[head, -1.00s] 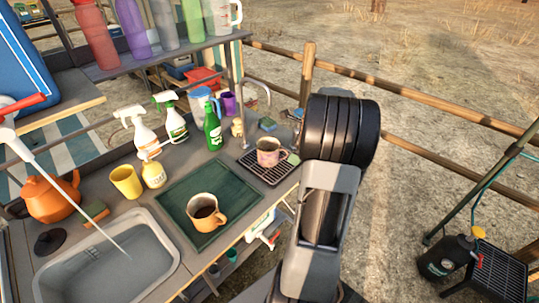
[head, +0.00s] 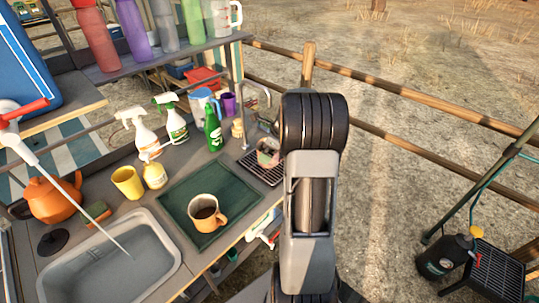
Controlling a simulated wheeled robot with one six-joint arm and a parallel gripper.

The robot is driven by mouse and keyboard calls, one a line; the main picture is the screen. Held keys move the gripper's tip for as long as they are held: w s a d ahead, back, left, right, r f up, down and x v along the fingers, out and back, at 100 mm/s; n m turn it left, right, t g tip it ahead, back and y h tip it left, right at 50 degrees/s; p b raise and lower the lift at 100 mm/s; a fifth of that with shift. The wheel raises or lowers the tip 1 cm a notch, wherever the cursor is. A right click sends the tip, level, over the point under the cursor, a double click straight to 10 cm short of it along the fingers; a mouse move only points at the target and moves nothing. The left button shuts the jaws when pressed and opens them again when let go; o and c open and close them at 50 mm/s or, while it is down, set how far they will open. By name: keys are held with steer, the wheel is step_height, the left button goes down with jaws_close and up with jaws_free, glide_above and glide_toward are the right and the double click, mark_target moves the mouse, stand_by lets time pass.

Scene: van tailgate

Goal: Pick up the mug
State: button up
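An orange-tan mug (head: 206,213) with dark contents stands upright on a dark green mat (head: 176,192) on the counter, its handle toward the right. A second, pinkish patterned mug (head: 267,153) stands on a black rack (head: 249,164) farther back, partly hidden by my arm. A yellow cup (head: 128,183) stands left of the mat. My arm rises at the right of the counter, and its upper part covers the area beside the rack. My gripper cannot be made out in this view.
A sink (head: 110,258) lies at the front left, with an orange teapot (head: 50,198) behind it. Spray bottles (head: 137,133) and a green bottle (head: 213,130) stand behind the mat. A shelf of bottles (head: 165,55) overhangs the back. A wooden fence (head: 430,108) runs behind.

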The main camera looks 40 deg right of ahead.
steer(key=shift+a+f, duration=0.1)
steer(key=shift+f, duration=0.1)
steer(key=c, duration=0.6)
steer(key=shift+c, duration=0.4)
steer(key=shift+r, duration=0.15)
